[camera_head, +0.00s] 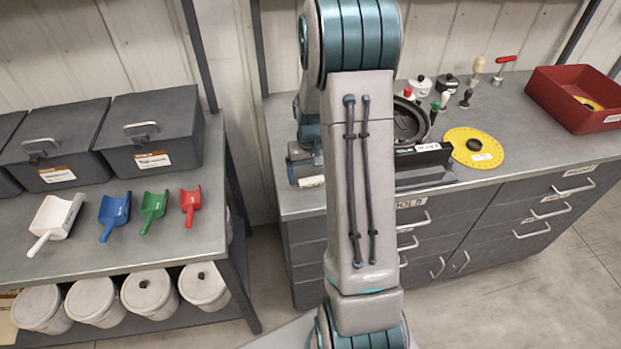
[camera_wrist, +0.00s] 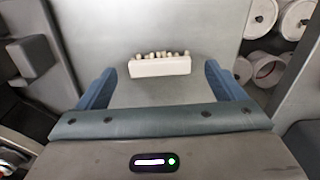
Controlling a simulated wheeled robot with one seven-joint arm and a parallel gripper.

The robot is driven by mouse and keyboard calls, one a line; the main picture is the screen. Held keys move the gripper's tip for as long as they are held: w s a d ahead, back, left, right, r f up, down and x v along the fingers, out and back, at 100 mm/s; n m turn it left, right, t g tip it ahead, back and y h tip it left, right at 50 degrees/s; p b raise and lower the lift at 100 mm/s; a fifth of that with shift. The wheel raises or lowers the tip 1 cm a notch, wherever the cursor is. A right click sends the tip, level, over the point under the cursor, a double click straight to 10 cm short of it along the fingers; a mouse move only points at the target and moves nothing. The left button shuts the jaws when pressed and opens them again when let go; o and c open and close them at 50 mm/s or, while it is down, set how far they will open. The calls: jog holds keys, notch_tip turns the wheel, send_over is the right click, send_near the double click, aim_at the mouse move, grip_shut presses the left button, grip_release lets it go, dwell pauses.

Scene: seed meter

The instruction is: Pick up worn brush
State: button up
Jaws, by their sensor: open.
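The worn brush (camera_wrist: 160,67) shows in the wrist view as a pale block with a row of short, uneven tufts along its far side. It lies on the grey bench top, crosswise between the fingers in the picture. My gripper (camera_wrist: 161,78) is open, its two blue fingers to the left and right of the brush with a gap on each side. In the head view part of my gripper (camera_head: 303,166) shows at the left end of the right bench, partly behind my arm. A pale piece (camera_head: 311,181) just below it appears to be the brush.
The right bench (camera_head: 520,120) also holds a yellow disc (camera_head: 473,148), a black tray (camera_head: 422,158), several small-handled tools and a red bin (camera_head: 575,100). The left bench (camera_head: 200,240) carries coloured scoops and dark boxes, with white buckets (camera_head: 148,290) below.

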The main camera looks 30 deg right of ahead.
jog(key=shift+f, duration=0.7)
jog(key=c, duration=1.1)
jog(key=shift+o, duration=0.2)
